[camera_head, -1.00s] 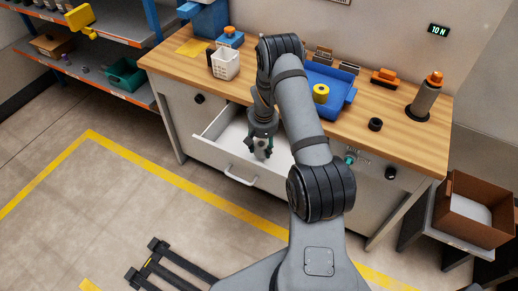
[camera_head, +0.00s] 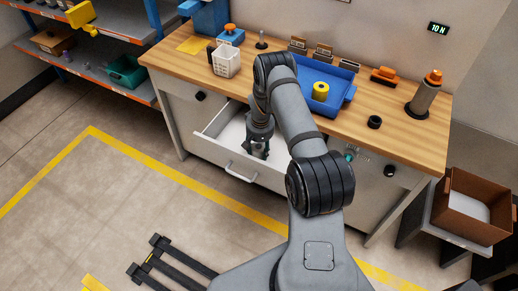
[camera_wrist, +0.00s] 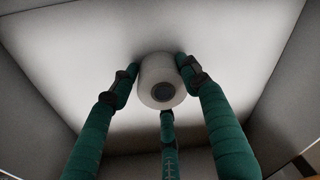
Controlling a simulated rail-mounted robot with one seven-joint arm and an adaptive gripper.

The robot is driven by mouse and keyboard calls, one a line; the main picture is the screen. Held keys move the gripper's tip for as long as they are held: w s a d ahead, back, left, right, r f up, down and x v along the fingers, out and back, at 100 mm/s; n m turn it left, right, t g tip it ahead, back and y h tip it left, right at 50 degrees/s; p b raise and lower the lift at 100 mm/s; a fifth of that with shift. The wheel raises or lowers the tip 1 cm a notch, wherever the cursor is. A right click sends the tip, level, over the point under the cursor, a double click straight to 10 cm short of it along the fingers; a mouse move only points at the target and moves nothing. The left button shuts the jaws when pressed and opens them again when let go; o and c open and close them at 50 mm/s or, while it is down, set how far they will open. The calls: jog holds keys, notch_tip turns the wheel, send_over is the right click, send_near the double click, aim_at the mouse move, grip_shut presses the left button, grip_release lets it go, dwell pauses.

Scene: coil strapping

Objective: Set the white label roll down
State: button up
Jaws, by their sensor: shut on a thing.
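The white label roll (camera_wrist: 158,72) shows in the wrist view between the green fingers of my gripper (camera_wrist: 160,85). Its dark core hole faces the camera. The fingers are closed around its sides. Behind the roll lies the pale floor of the open drawer (camera_wrist: 75,50); whether the roll touches it I cannot tell. In the head view my gripper (camera_head: 256,152) points down inside the open drawer (camera_head: 215,122), and the roll is hidden there.
On the workbench (camera_head: 390,138) stand a white basket (camera_head: 226,62), a blue tray (camera_head: 336,97) with a yellow roll (camera_head: 320,91), a black ring (camera_head: 374,122) and a grey cylinder with an orange top (camera_head: 424,98). The drawer's walls surround my gripper.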

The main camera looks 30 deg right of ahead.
aim_at(260, 150)
jog(key=o, duration=1.3)
jog(key=shift+c, duration=0.2)
notch_tip(260, 150, up, 12)
jog(key=s+b, duration=0.1)
jog(key=shift+s+a, duration=0.2)
jog(key=shift+r, duration=0.1)
